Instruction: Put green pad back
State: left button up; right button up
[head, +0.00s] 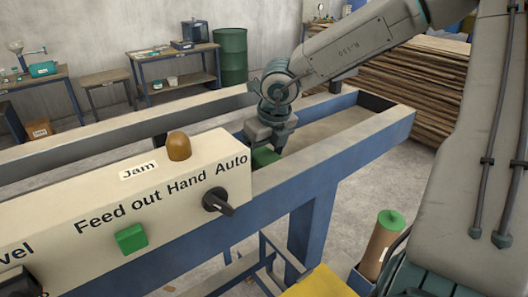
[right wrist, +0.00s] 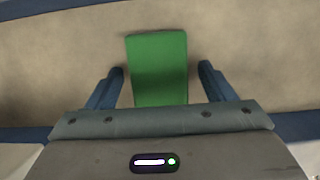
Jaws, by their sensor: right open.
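The green pad (head: 264,157) lies inside the blue-framed channel of the machine, just right of the beige control box, partly hidden by my right gripper. In the right wrist view the green pad (right wrist: 157,68) is a flat rectangle between the two fingers, with a gap on each side. My right gripper (head: 268,148) is above the pad, pointing down, open and holding nothing. It also shows in the right wrist view (right wrist: 160,80). My left gripper is not in view.
The beige control box (head: 160,205) has an amber lamp (head: 179,146), a green button (head: 131,238) and a black knob (head: 217,201). Blue rails (head: 375,142) border the channel. A brown roll with a green top (head: 385,245) stands at lower right. Boards (head: 400,90) are stacked behind.

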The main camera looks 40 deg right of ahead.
jog(key=shift+r+p, duration=0.3)
jog(key=shift+r+b, duration=0.3)
jog(key=b+v, duration=0.1)
jog(key=v, duration=1)
jog(key=shift+s, duration=0.15)
